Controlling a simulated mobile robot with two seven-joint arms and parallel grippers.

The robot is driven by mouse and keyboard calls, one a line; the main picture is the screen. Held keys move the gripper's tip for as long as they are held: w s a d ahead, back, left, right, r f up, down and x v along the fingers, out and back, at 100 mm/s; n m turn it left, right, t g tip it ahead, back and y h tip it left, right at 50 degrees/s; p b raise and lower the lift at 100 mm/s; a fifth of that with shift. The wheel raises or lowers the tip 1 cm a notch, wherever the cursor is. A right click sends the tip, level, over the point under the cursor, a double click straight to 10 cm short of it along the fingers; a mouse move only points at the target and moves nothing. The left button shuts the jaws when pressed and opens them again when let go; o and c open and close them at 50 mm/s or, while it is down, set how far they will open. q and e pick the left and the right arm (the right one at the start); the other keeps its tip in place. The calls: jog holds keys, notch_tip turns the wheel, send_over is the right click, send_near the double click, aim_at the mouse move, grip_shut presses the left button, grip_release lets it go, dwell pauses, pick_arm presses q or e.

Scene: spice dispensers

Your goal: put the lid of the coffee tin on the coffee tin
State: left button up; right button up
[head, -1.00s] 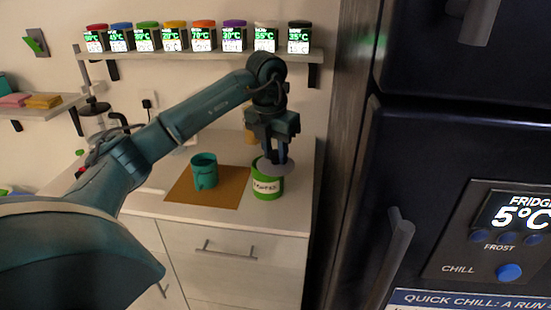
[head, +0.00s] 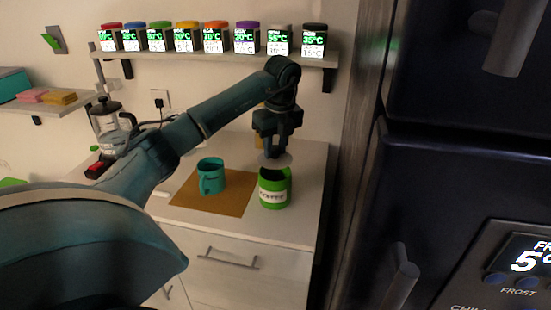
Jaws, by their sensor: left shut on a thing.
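The green coffee tin (head: 274,193) with a pale label stands upright on the counter, at the right of the brown mat. Its dark opening shows below the lid. My left gripper (head: 274,150) is shut on the grey round lid (head: 278,161), holding it by its top. The lid appears just above the tin's far rim, apart from it; the exact gap is hard to tell. My right gripper is not in view.
A teal mug (head: 210,178) stands on the brown mat (head: 222,203), left of the tin. A French press (head: 107,125) stands further left. The shelf (head: 300,58) above holds several spice dispensers. The dark fridge (head: 450,190) closes off the right side.

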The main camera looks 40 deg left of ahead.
aim_at(275, 157)
pick_arm(q)
jog(key=shift+f, duration=1.75)
jog(key=shift+f, duration=0.1)
jog(key=o, duration=1)
jog(key=shift+c, duration=0.2)
notch_tip(275, 157, up, 12)
jog(key=d, duration=0.1)
jog(key=shift+s+d+p, duration=0.25)
jog(key=shift+d+p, duration=0.1)
jog(key=shift+p, duration=0.05)
